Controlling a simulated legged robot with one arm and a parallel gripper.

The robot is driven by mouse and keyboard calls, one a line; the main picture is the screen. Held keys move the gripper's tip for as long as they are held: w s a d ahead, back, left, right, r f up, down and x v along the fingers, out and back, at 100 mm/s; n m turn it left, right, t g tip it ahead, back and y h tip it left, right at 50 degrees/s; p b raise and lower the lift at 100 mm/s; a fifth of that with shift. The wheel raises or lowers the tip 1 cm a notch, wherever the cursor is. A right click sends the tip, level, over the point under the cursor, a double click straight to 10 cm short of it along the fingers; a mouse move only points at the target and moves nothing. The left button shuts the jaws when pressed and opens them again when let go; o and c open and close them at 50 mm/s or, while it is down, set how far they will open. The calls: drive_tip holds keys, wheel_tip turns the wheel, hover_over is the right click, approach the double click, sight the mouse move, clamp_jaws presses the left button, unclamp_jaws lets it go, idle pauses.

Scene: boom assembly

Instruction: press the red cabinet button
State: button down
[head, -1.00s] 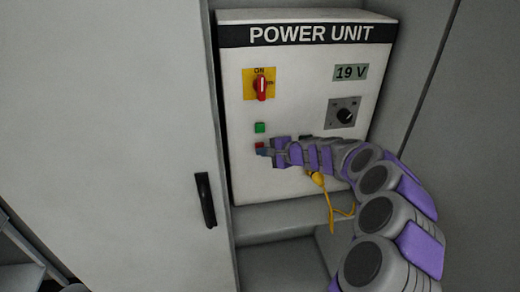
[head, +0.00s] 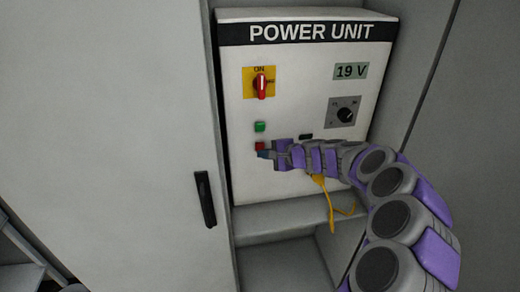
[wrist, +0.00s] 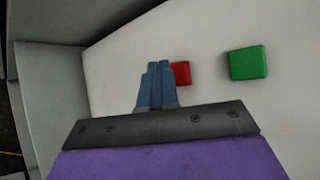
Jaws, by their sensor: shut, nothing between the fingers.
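The red button (head: 259,146) is on the white power unit panel, just below the green button (head: 260,127). My gripper (head: 263,154) is shut and empty, its tips at the lower edge of the red button in the head view. In the wrist view the closed blue fingers (wrist: 160,66) lie beside the red button (wrist: 182,73) and cover part of its left side. The green button (wrist: 248,63) is clear to the right there. I cannot tell whether the tips touch the red button or the panel.
The power unit (head: 290,110) has a red rotary switch (head: 261,87), a 19 V display (head: 350,71) and a black knob (head: 345,115). The cabinet door (head: 110,130) with a black handle (head: 206,199) is at left.

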drive_tip(key=s, duration=0.2)
drive_tip(key=s+d+b, duration=0.1)
drive_tip(key=s, duration=0.1)
drive_tip(key=shift+s+d, duration=0.2)
drive_tip(key=shift+s, duration=0.2)
idle(0.6)
drive_tip(key=s+a+r+n+g+h, duration=0.1)
drive_tip(key=s+a+r+n+g, duration=0.2)
drive_tip(key=s, duration=0.7)
drive_tip(key=s+r+n+g, duration=0.25)
drive_tip(key=s+n, duration=0.25)
drive_tip(key=s, duration=0.5)
drive_tip(key=s+d+f+n+g+h, duration=0.1)
drive_tip(key=s+d+f+h, duration=0.1)
drive_tip(key=s+d, duration=0.5)
drive_tip(key=s+d+f+g+h, duration=0.1)
drive_tip(key=s+d+f+h, duration=0.1)
drive_tip(key=s+d+h, duration=0.2)
drive_tip(key=s+d+f+n+g+h, duration=0.1)
drive_tip(key=s+d+f+h, duration=0.1)
drive_tip(key=s+d, duration=0.8)
drive_tip(key=s+h, duration=0.1)
drive_tip(key=s, duration=0.6)
drive_tip(key=shift+f+n+h, duration=0.15)
drive_tip(key=shift+n+h, duration=0.15)
drive_tip(key=shift+h, duration=0.1)
